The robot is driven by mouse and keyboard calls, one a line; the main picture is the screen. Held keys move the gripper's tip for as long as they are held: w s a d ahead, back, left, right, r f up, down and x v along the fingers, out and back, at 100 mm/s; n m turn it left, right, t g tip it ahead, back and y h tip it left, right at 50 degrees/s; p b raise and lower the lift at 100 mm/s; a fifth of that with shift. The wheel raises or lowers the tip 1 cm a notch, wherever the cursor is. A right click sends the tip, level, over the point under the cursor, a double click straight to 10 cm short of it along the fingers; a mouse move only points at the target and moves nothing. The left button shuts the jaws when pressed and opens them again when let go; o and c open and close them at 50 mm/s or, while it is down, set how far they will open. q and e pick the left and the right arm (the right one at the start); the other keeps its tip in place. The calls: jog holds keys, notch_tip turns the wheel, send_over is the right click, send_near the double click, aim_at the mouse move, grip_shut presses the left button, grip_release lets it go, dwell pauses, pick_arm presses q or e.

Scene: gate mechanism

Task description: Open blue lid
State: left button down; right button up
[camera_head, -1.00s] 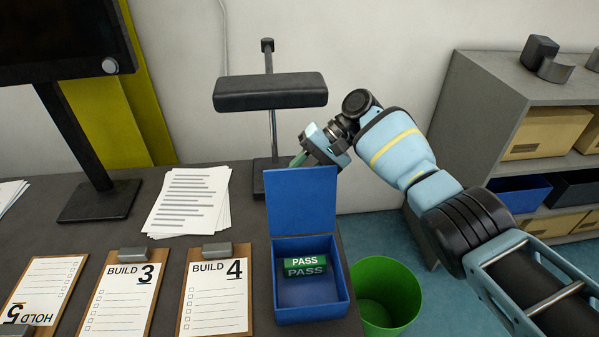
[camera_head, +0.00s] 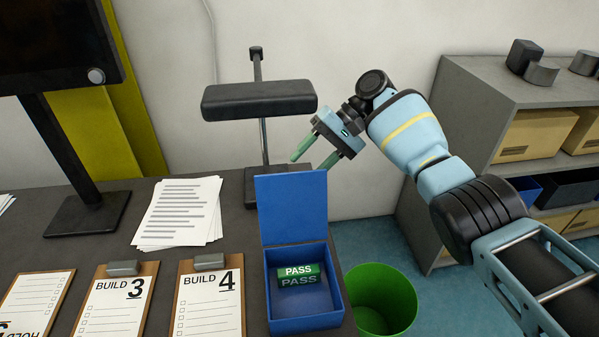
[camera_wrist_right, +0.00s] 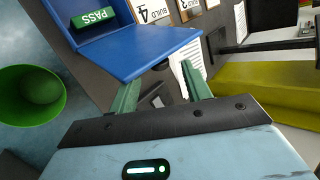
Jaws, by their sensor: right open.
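The blue lid (camera_head: 291,207) stands upright at the back of the blue box (camera_head: 305,322) on the desk, and the box is open. A green PASS stamp or block (camera_head: 298,274) lies inside the box. In the right wrist view the lid (camera_wrist_right: 150,53) is just beyond the fingertips. My right gripper (camera_head: 309,162) is above and behind the lid, apart from it, with its two green fingers spread and nothing between them. In the wrist view the open fingers (camera_wrist_right: 162,80) show too. My left gripper is not in any view.
Clipboards marked 3 (camera_head: 120,307) and 4 (camera_head: 208,303) and a paper stack (camera_head: 178,212) lie left of the box. A lamp (camera_head: 259,99) stands behind the lid. A green bin (camera_head: 380,300) is right of the desk. A grey shelf (camera_head: 480,110) stands at the right.

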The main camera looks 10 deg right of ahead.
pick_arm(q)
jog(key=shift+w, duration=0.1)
pick_arm(e)
jog(key=shift+d+r, duration=0.35)
jog(key=shift+r, duration=0.05)
jog(key=shift+w, duration=0.1)
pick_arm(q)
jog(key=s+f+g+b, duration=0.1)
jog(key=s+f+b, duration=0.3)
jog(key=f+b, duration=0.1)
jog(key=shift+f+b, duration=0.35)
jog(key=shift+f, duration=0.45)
pick_arm(e)
jog(key=v, duration=0.9)
jog(key=shift+w, duration=0.3)
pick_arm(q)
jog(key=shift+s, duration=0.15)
pick_arm(e)
jog(key=shift+f, duration=0.1)
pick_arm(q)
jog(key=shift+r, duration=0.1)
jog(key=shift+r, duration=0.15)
